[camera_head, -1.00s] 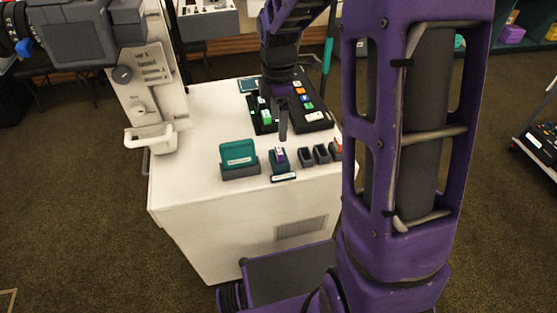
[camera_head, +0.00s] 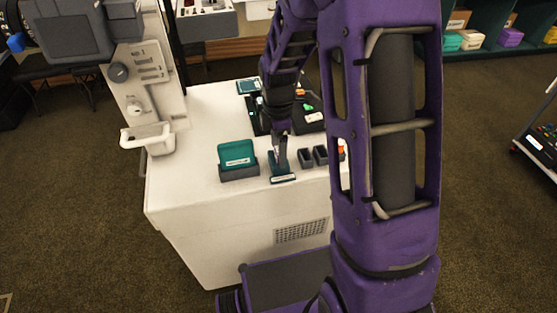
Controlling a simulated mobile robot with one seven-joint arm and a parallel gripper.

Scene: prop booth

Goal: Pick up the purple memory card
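A teal case in a grey stand (camera_head: 238,161) stands just left of the holder. Grey empty-looking holders (camera_head: 306,158) stand to the right. A black tray (camera_head: 312,121) with small coloured items lies behind. A white machine (camera_head: 152,90) rises at the left. The white counter's (camera_head: 195,130) left part is clear.

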